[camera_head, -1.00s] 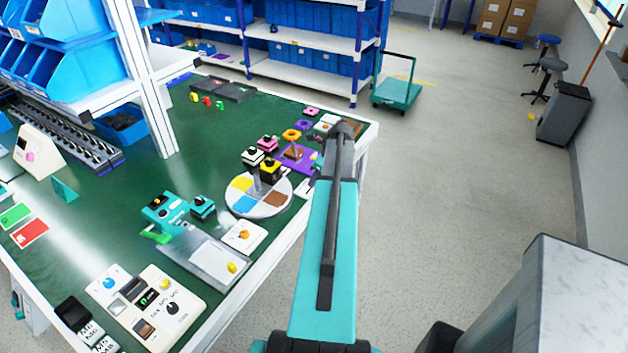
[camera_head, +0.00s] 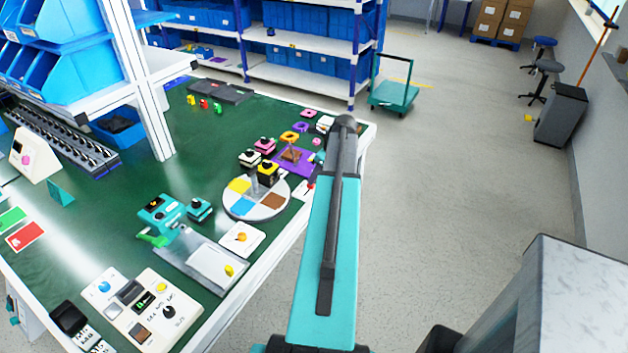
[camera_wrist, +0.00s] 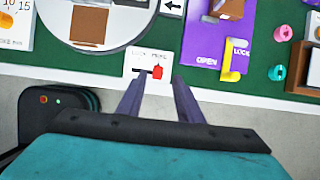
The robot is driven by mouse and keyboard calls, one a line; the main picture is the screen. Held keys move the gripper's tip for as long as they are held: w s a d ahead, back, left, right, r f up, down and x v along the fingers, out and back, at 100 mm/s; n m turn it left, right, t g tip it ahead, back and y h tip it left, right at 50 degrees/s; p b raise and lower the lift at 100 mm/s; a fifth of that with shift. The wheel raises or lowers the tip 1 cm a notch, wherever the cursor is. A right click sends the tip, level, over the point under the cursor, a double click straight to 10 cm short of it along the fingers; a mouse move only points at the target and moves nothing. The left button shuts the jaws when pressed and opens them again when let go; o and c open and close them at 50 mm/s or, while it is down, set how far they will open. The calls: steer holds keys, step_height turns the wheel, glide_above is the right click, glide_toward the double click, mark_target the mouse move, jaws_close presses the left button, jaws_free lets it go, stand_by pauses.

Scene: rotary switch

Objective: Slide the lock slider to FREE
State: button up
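The lock slider is a red knob (camera_wrist: 157,72) in a dark slot on a small white plate (camera_wrist: 136,62) with LOCK and FREE lettering. The knob sits toward the right part of the slot, on the FREE side. The plate is at the front edge of the green table; it also shows in the head view (camera_head: 303,190), partly beside my arm. My gripper (camera_wrist: 158,82) is open in the wrist view, with one finger to the left of the knob and one to the right. I cannot tell whether either finger touches it. The head view hides my gripper behind the arm.
A round color-sector dial (camera_wrist: 92,28) lies left of the plate. A purple plate (camera_wrist: 205,53) with a yellow piece (camera_wrist: 232,62) lies to the right, beside pink and teal pegs and a wooden box (camera_wrist: 303,70).

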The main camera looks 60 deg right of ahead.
steer(key=b+v, duration=0.1)
steer(key=v, duration=0.9)
steer(key=shift+b, duration=0.4)
